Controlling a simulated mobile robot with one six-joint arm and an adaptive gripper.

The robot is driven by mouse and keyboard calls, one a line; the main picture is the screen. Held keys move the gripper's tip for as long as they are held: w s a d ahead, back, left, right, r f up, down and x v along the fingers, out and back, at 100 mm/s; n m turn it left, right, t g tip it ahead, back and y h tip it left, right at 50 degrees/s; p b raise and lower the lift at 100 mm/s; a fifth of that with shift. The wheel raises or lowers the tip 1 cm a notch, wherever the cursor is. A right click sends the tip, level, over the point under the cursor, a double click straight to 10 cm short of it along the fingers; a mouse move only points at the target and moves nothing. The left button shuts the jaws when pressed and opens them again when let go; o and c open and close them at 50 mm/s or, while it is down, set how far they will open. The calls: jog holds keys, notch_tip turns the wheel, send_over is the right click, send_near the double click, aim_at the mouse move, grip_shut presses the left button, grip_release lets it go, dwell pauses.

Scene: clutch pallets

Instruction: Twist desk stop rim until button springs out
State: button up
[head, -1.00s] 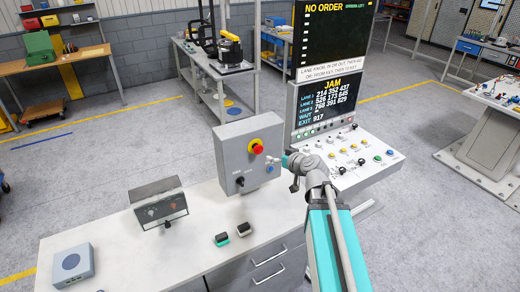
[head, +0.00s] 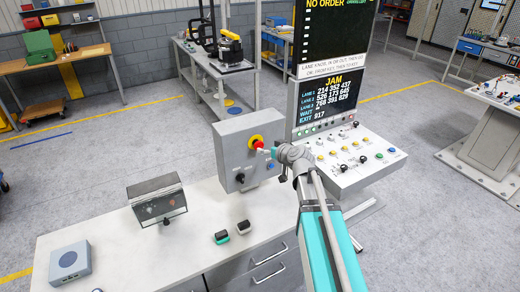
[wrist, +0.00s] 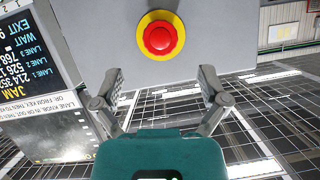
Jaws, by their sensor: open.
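The red stop button (head: 257,144) with its yellow collar sits on the face of the grey control box (head: 232,152) standing on the desk. In the wrist view the round red button (wrist: 160,38) is seen face-on, centred between the fingers and beyond their tips. My gripper (head: 267,152) is close in front of it and hides part of it in the head view. In the wrist view my gripper (wrist: 162,76) is open and empty, its two fingers wide apart. No contact with the button shows.
A black selector knob (head: 240,178) is lower on the same box. The console (head: 352,160) with many buttons and the JAM screen stands close on the right.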

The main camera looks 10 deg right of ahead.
aim_at(260, 146)
jog(key=shift+b+x, duration=1.05)
jog(key=shift+x, duration=2.45)
